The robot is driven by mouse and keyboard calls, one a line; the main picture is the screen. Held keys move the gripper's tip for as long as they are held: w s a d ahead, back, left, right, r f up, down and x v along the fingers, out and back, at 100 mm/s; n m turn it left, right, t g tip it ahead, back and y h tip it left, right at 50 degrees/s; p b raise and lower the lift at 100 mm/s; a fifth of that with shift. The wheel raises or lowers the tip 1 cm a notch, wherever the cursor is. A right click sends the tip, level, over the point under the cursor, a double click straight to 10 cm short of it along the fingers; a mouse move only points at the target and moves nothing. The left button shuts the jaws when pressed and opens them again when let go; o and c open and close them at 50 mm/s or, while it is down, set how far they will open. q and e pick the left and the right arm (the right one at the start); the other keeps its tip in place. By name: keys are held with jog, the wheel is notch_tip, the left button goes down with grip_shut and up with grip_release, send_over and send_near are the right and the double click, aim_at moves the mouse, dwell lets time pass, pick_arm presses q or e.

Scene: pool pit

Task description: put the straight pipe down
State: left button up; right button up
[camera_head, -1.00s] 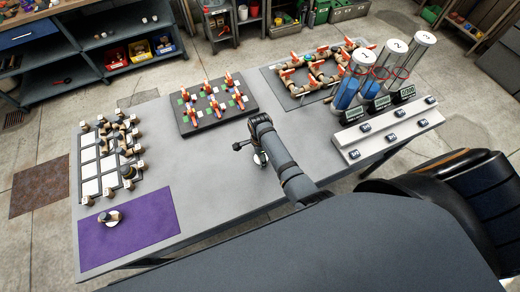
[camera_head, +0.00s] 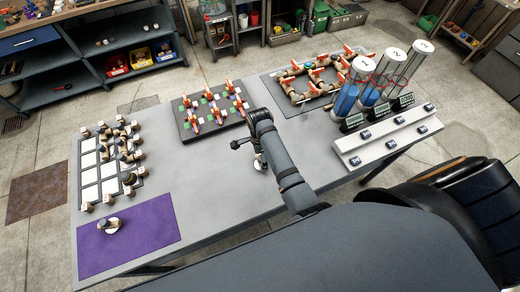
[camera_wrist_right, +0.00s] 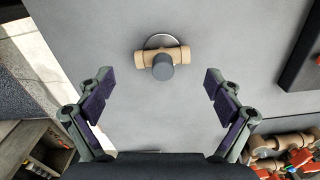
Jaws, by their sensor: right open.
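A straight pipe (camera_wrist_right: 147,57), a short tan cylinder with a dark grey round knob on it, sits on a pale round base on the grey table in the right wrist view. In the head view it shows partly behind my right arm, at the pale piece (camera_head: 259,163). My right gripper (camera_wrist_right: 159,88) is open, its two purple-padded fingers spread wide and empty. The pipe lies beyond the fingertips, roughly centred between them and apart from both. My left gripper is not in view.
A purple mat (camera_head: 154,222) with one fitting on it lies at the table's left end. A white-celled board (camera_head: 88,176) with several fittings is behind it. A dark valve board (camera_head: 191,135), a pipe-loop board (camera_head: 272,84) and tubes (camera_head: 372,94) stand farther right. Bare table (camera_head: 200,180) surrounds the pipe.

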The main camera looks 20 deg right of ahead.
notch_tip(320, 180, up, 6)
jog(key=shift+c, duration=0.9)
jog(key=shift+w+n+b, duration=0.1)
jog(key=shift+n+b, duration=0.25)
jog(key=shift+n, duration=0.25)
jog(key=shift+c, duration=1.2)
jog(key=n, duration=0.1)
jog(key=n+b, duration=0.1)
jog(key=n, duration=0.3)
jog(key=shift+d+b, duration=0.25)
jog(key=shift+b, duration=0.15)
jog(key=c, duration=0.4)
jog(key=n, duration=0.3)
jog(key=shift+d+r+n+b, duration=0.1)
jog(key=shift+r+n+b, duration=0.2)
jog(key=shift+b, duration=0.05)
jog(key=shift+c, duration=0.2)
jog(key=shift+n, duration=0.4)
notch_tip(320, 180, down, 5)
jog(key=shift+r+p, duration=0.1)
jog(key=shift+p, duration=0.5)
jog(key=shift+f+p, duration=0.4)
notch_tip(320, 180, down, 4)
jog(key=shift+r+p, duration=0.1)
jog(key=shift+p, duration=0.55)
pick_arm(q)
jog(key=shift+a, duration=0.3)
pick_arm(e)
jog(key=shift+w+f, duration=0.1)
jog(key=shift+f, duration=0.25)
